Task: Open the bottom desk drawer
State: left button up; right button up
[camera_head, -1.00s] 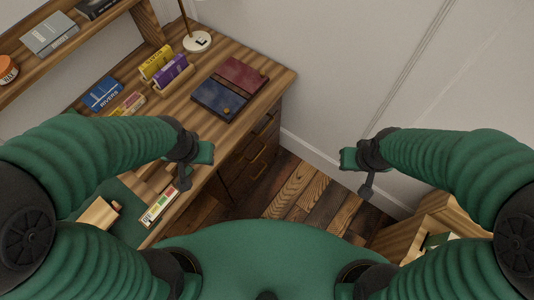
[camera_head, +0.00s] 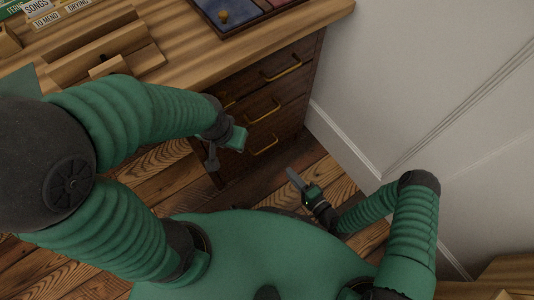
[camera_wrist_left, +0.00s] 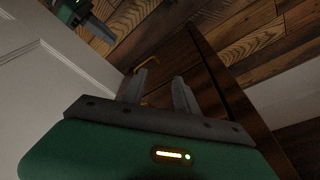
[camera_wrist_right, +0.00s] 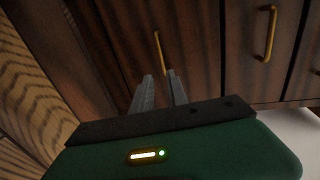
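The dark wood drawer unit stands under the desk's right end. Its bottom drawer (camera_head: 241,161) looks shut and has a brass handle (camera_head: 264,147). My right gripper (camera_head: 293,177) is low, to the right of that handle and apart from it. In the right wrist view its fingers (camera_wrist_right: 159,76) are a little apart and empty, and the bottom handle (camera_wrist_right: 158,48) shows just beyond the tips. My left gripper (camera_head: 240,139) appears left of the handle in the head view. Its fingers (camera_wrist_left: 160,75) are spread and empty, with a brass handle (camera_wrist_left: 146,65) beyond them.
Two upper drawers with brass handles (camera_head: 282,68) sit above the bottom one. The wooden desktop (camera_head: 200,60) holds a wooden organizer and dark books. A white wall (camera_head: 420,80) with a baseboard closes off the right.

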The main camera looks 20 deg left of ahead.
jog(key=shift+b+x, duration=3.35)
jog(key=shift+x, duration=4.85)
jog(key=shift+s+r, duration=0.1)
jog(key=shift+r, duration=0.05)
grip_shut()
